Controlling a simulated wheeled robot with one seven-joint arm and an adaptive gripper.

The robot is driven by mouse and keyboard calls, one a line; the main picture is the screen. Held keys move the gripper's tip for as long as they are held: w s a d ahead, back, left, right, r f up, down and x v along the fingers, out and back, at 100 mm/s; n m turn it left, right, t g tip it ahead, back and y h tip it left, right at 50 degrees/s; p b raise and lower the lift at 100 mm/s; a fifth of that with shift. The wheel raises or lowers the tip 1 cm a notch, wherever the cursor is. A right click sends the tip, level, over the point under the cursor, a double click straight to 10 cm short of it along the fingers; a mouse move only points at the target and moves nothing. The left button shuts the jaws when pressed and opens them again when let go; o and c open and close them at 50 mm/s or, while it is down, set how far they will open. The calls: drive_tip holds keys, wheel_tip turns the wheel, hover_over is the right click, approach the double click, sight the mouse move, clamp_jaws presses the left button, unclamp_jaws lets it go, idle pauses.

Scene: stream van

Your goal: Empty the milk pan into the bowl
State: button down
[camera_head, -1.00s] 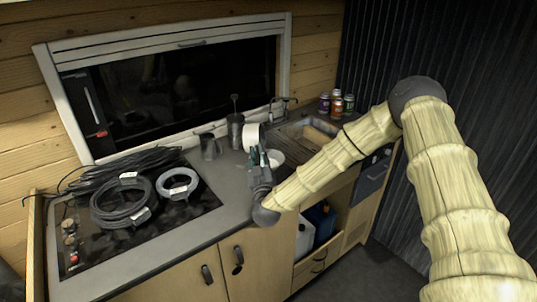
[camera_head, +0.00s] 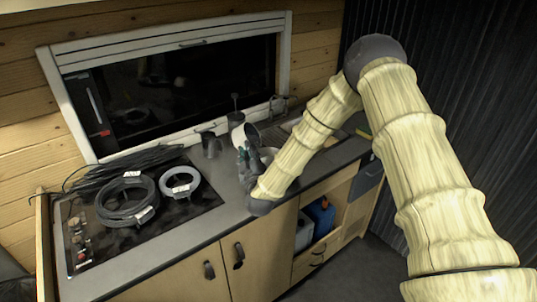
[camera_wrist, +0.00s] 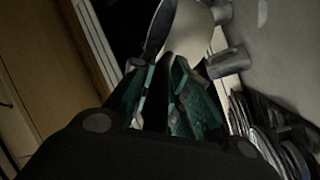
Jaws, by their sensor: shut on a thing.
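The pan also shows in the wrist view (camera_wrist: 198,28), beyond the green-padded fingers of my gripper (camera_wrist: 168,92). The pan is above and beside the bowl. I cannot tell what is in either.
A dark mug (camera_head: 211,146) and a utensil pot (camera_head: 235,119) stand behind the pan near the window. Cable coils (camera_head: 126,200) lie on the hob to the left. The sink is at the right, partly behind my arm. Bare counter (camera_head: 224,186) lies left of my gripper.

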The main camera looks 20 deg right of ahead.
drive_tip(key=shift+w+a+n+g+p, duration=0.1)
drive_tip(key=shift+a+n+g+p, duration=0.15)
drive_tip(key=shift+n, duration=0.3)
drive_tip(key=shift+w+a+n+g+p, duration=0.1)
drive_tip(key=shift+a+n+g+p, duration=0.1)
drive_tip(key=shift+n, duration=0.35)
drive_tip(key=shift+w+a+f+n+g, duration=0.85)
drive_tip(key=shift+w+a+f+n, duration=0.25)
drive_tip(key=shift+a+f+n, duration=0.95)
drive_tip(key=w+a+r+n+g+p, duration=0.1)
drive_tip(key=a+r+n+p, duration=0.2)
drive_tip(key=r, duration=0.3)
drive_tip(key=shift+w+a+r+n+g+h+p, duration=0.25)
drive_tip(key=shift+w+a+n+g+h+p, duration=0.15)
drive_tip(key=shift+p, duration=0.4)
drive_tip(key=shift+a, duration=0.1)
